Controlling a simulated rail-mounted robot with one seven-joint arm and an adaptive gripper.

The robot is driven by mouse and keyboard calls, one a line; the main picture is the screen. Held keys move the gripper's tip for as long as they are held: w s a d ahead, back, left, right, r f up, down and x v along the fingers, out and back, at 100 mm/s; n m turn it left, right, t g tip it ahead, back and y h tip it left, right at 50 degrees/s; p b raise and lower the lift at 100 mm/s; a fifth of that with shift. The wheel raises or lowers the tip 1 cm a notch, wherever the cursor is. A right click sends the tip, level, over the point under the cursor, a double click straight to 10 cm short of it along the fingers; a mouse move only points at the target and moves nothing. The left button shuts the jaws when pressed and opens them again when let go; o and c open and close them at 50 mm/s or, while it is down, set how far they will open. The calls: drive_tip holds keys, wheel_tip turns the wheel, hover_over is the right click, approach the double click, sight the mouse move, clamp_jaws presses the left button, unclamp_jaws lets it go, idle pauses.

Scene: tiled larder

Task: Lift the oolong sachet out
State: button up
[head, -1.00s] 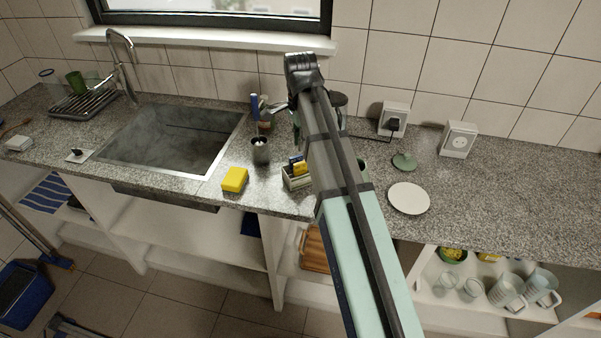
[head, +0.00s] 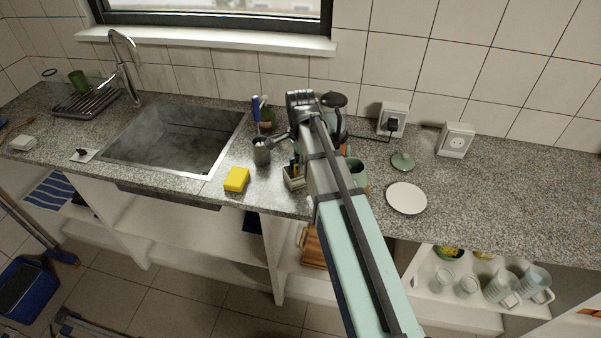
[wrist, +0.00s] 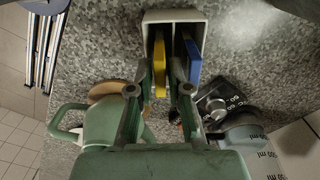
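A small pale box (head: 292,184) stands on the counter right of the sponge, partly hidden by my arm; it also shows in the wrist view (wrist: 150,17). It holds a yellow sachet (wrist: 160,62) and a blue sachet (wrist: 193,58), upright side by side. No label is readable, so I cannot tell which is oolong. My gripper (wrist: 161,72) is open, its fingertips at the near end of the box, one on each side of the yellow sachet in the picture. I see a gap on both sides of that sachet. In the head view my arm hides the fingers.
A green pot (wrist: 112,125) and a dark dial device (wrist: 214,101) sit close to either side of my fingers.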

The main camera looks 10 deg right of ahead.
drive_tip(key=shift+f, duration=0.25)
clamp_jaws()
drive_tip(key=shift+r, duration=0.2)
